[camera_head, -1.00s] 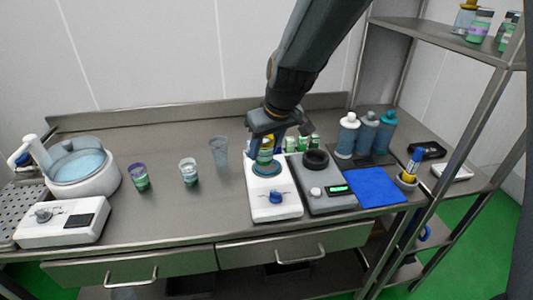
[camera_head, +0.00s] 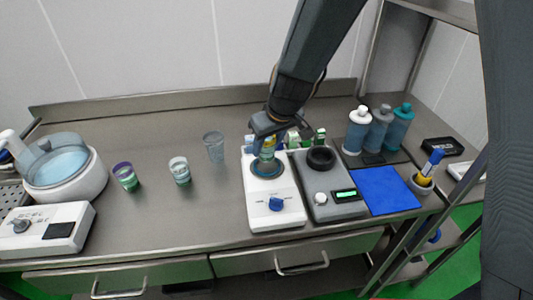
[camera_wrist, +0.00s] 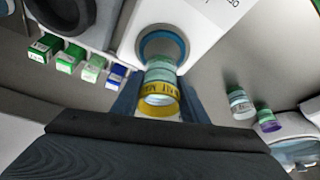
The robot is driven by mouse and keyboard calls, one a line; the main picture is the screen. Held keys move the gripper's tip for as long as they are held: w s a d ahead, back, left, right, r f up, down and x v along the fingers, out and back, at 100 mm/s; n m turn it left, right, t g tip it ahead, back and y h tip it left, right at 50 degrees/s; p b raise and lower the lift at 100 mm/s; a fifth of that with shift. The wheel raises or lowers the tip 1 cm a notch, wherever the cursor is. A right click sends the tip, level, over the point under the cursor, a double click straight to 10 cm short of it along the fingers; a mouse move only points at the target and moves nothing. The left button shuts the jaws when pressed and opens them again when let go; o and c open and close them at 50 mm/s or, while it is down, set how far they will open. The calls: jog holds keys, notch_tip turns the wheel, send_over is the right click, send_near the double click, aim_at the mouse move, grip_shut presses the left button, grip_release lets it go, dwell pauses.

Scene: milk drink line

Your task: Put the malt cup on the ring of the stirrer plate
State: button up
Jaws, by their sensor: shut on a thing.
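The malt cup (camera_head: 267,153), clear with a yellow band and dark lettering, is upright in my gripper (camera_head: 267,140). In the wrist view the cup (camera_wrist: 159,92) sits between the two fingers, which are shut on it. The white stirrer plate (camera_head: 285,212) has a blue knob and a blue ring (camera_head: 267,170). The cup is over or on the ring; I cannot tell whether its base touches. In the wrist view the ring (camera_wrist: 163,43) shows behind the cup, which hides part of it.
A grey device (camera_head: 334,190) with a black ring and green display stands close on the right. Small green-and-white boxes (camera_wrist: 68,57) are behind it. Other cups (camera_head: 179,170) stand to the left. A blue mat (camera_head: 385,190) and several bottles (camera_head: 380,130) are on the right.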

aim_at(267, 153)
jog(key=shift+f+b, duration=0.5)
jog(key=shift+f, duration=1)
jog(key=shift+f, duration=0.2)
jog(key=o, duration=1.2)
jog(key=shift+r, duration=0.2)
jog(key=v, duration=1.2)
jog(key=s+d+f+m+h, duration=0.1)
jog(key=s+d+m, duration=0.1)
jog(key=s+d, duration=0.2)
jog(key=s+d+f+m+g+h, duration=0.1)
jog(key=s+d+f+m, duration=0.1)
jog(key=d, duration=0.8)
jog(key=s+d+f+m+g, duration=0.1)
jog(key=s+d+f+m, duration=0.1)
jog(key=s+d, duration=0.3)
jog(key=shift+s+d+f+m+h, duration=0.15)
jog(key=shift+d+m, duration=0.1)
jog(key=shift+d, duration=0.3)
jog(key=shift+s+d+r+m+h, duration=0.1)
jog(key=shift+d+m, duration=0.1)
jog(key=shift+d, duration=0.35)
jog(key=shift+s+d+f+m+h, duration=0.15)
jog(key=shift+d+m, duration=0.1)
jog(key=shift+d, duration=0.25)
